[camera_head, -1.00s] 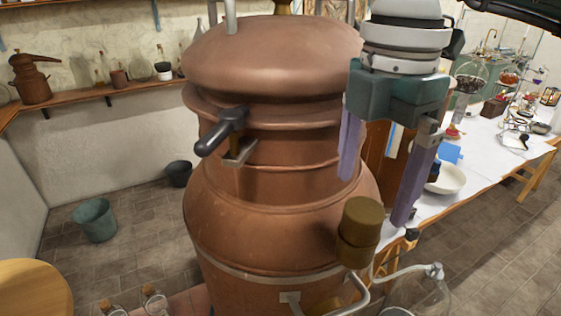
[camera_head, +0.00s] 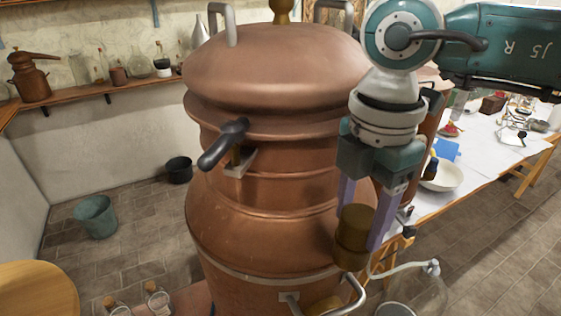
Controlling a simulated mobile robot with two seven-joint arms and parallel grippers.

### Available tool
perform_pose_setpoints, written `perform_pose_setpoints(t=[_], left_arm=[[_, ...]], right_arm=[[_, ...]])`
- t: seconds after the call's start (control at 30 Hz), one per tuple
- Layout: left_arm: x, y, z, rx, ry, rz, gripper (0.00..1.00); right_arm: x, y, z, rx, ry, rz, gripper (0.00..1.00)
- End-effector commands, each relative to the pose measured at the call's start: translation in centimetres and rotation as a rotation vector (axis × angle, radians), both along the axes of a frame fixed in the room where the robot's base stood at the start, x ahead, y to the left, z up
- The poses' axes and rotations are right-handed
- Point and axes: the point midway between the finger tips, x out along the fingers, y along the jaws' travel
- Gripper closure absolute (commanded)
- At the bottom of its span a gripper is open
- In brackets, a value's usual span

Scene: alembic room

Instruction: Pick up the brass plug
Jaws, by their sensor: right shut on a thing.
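The brass plug (camera_head: 353,236) is a stubby brown-gold cylinder in two steps, upright at the lower right front of the big copper still (camera_head: 265,215). My right gripper (camera_head: 362,222) points down from above, with its two purple fingers on either side of the plug's upper part. It is shut on the plug. The plug's lower end still sits by the fitting at the still's side; whether it is seated there I cannot tell. My left gripper is not in view.
A black-handled clamp (camera_head: 225,143) juts from the still's front. A metal handle (camera_head: 350,295) and a glass vessel (camera_head: 415,292) with a tube are just below the plug. A white-covered table (camera_head: 490,150) with a bowl (camera_head: 443,177) stands at right. Buckets (camera_head: 96,217) stand on the floor at left.

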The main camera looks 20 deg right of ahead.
Motion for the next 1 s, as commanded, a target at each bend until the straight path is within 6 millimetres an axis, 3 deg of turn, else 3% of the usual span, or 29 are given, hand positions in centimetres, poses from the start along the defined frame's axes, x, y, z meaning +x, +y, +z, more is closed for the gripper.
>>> perform_pose_setpoints(t=[0.03,0.4,0.77,1.0], left_arm=[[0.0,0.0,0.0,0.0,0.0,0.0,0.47],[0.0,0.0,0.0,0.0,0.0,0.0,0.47],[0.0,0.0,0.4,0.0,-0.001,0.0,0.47],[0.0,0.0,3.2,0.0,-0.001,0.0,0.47]], right_arm=[[0.0,0.0,0.0,0.0,0.0,0.0,0.59],[0.0,0.0,0.0,0.0,-0.001,0.0,1.0],[0.0,0.0,0.5,0.0,-0.001,0.0,1.0],[0.1,0.0,3.7,0.001,-0.002,0.0,1.0]])
